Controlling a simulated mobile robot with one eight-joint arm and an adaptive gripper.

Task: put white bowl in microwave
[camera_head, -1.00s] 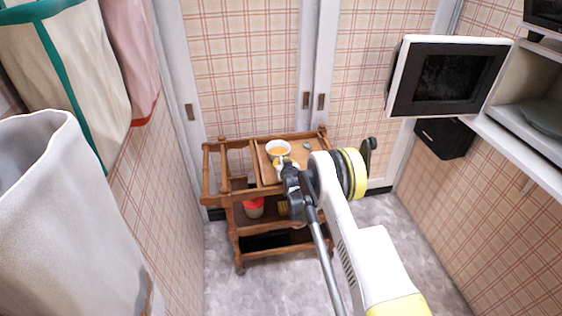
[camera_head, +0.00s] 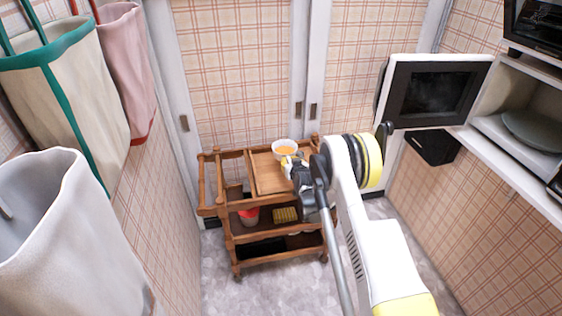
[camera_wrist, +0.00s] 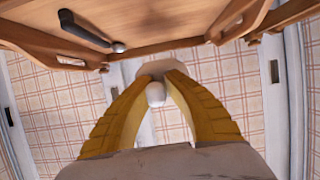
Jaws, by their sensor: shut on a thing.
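The white bowl (camera_head: 286,144) shows in the head view with orange inside it, over the far right part of the wooden cart. My gripper (camera_head: 291,161) is at its near side, shut on its edge. In the wrist view a pale part of the bowl (camera_wrist: 172,66) shows at the tips of my yellow fingers (camera_wrist: 157,84); most of the bowl is hidden there. The microwave (camera_head: 490,128) stands on a shelf at the right. Its dark-windowed door (camera_head: 436,92) hangs wide open toward the left, and a round plate (camera_head: 535,132) lies inside.
The wooden cart (camera_head: 232,209) holds a red-topped cup (camera_head: 249,216) and a yellow item (camera_head: 285,214) on its lower shelf. A black box (camera_head: 432,147) is on the wall below the microwave door. Fabric bags (camera_head: 70,75) hang at the left.

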